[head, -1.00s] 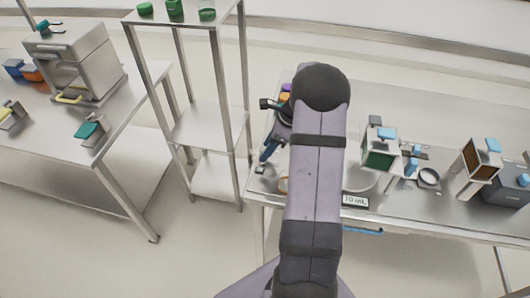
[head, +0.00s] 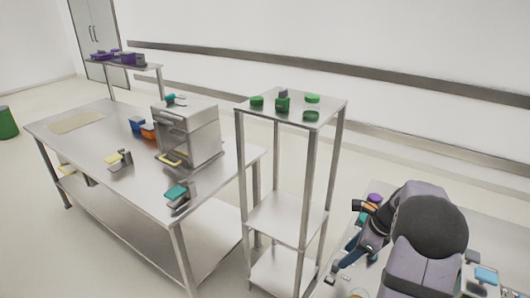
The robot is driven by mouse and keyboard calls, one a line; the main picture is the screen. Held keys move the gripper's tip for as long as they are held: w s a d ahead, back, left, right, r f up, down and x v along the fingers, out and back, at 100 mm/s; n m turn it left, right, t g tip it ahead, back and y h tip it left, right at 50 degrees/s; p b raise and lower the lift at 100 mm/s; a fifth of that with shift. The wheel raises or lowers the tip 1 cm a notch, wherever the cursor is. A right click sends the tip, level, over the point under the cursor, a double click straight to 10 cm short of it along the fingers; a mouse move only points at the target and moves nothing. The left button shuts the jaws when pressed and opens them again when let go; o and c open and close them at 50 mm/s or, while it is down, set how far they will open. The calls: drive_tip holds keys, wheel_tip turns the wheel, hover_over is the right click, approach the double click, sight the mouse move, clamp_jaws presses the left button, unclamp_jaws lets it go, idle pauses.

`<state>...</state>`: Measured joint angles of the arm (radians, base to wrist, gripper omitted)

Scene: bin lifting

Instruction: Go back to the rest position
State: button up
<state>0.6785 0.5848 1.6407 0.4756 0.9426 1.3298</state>
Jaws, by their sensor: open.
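My arm (head: 425,240) stands at the lower right of the head view, over the left end of the right-hand steel table. Its large dark rounded joint faces the camera and hides much of what lies behind it. My gripper (head: 338,271) shows partly at the left of the arm, pointing down near the table's left end. It is open, small in the picture, and I see nothing held in it.
A steel shelf rack (head: 285,210) with green items (head: 283,101) on top stands left of my arm. Farther left, a long steel table (head: 95,150) carries a boxy steel machine (head: 188,135) and small blocks. Open floor lies in front.

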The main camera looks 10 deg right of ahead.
drive_tip(key=s+a+r+n+g+h, duration=0.1)
drive_tip(key=s+a+n, duration=0.3)
drive_tip(key=a+n, duration=0.35)
drive_tip(key=s+a+r+n+g, duration=0.1)
drive_tip(key=s+a+n, duration=0.4)
drive_tip(key=a+n, duration=0.25)
drive_tip(key=s+a+f+n+g+h, duration=0.1)
drive_tip(key=s+a+n+h, duration=0.1)
drive_tip(key=s+a+n, duration=0.4)
drive_tip(key=s+n, duration=0.5)
drive_tip(key=shift+a+f, duration=0.25)
drive_tip(key=shift+a, duration=0.15)
